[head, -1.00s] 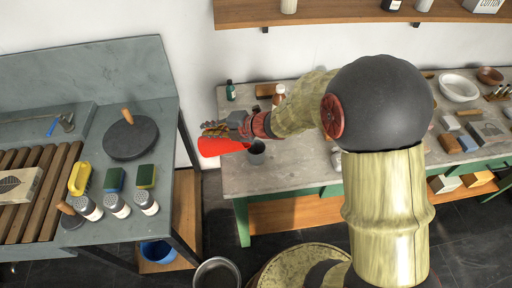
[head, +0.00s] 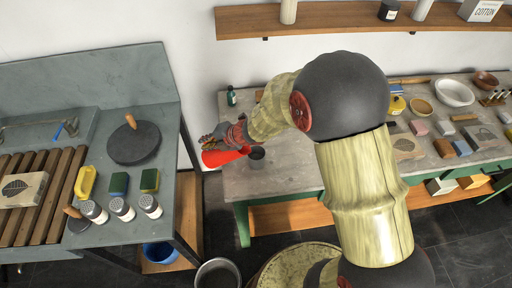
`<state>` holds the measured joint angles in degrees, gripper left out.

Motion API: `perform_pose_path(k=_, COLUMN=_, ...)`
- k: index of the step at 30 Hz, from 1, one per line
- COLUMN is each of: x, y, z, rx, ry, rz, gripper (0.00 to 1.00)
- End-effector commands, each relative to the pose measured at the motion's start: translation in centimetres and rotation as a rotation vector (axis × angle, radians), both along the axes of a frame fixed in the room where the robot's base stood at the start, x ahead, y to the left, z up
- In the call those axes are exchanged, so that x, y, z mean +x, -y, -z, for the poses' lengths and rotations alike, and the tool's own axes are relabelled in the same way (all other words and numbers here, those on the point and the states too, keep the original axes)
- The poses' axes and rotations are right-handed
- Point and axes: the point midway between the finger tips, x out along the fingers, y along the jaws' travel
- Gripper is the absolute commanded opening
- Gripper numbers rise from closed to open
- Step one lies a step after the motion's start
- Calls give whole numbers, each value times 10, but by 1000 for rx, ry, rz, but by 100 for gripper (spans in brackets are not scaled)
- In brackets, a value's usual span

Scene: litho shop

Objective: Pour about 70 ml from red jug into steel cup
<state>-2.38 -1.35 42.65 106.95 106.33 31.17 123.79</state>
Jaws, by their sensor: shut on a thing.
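The red jug (head: 219,158) is held at the left end of the grey workbench, partly past its edge. It lies tilted on its side, with one end toward the cup. My gripper (head: 226,138) is shut on the jug, and its fingers hide part of it. The steel cup (head: 257,154), small and dark grey, stands upright on the bench just right of the jug. I cannot see any liquid stream or the level in the cup.
A small green bottle (head: 231,96) stands at the bench's back left. Bowls, blocks and a yellow pot (head: 397,105) fill its right side. A slate counter (head: 110,190) with shakers and sponges is at left, beyond a gap. A shelf (head: 350,22) runs above.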

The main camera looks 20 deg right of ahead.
Motion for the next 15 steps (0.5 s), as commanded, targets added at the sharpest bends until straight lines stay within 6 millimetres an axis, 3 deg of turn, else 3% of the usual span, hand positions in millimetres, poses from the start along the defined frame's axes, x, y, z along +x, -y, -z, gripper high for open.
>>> perform_pose_path(k=1, x=2, y=-4, z=-12, rx=-36, ry=-7, rz=-3, gripper=0)
perform_pose_path(k=6, x=6, y=-10, z=-5, rx=-162, ry=-49, rz=-2, gripper=0)
perform_pose_path(k=15, x=7, y=-12, z=3, rx=-207, ry=-65, rz=0, gripper=0)
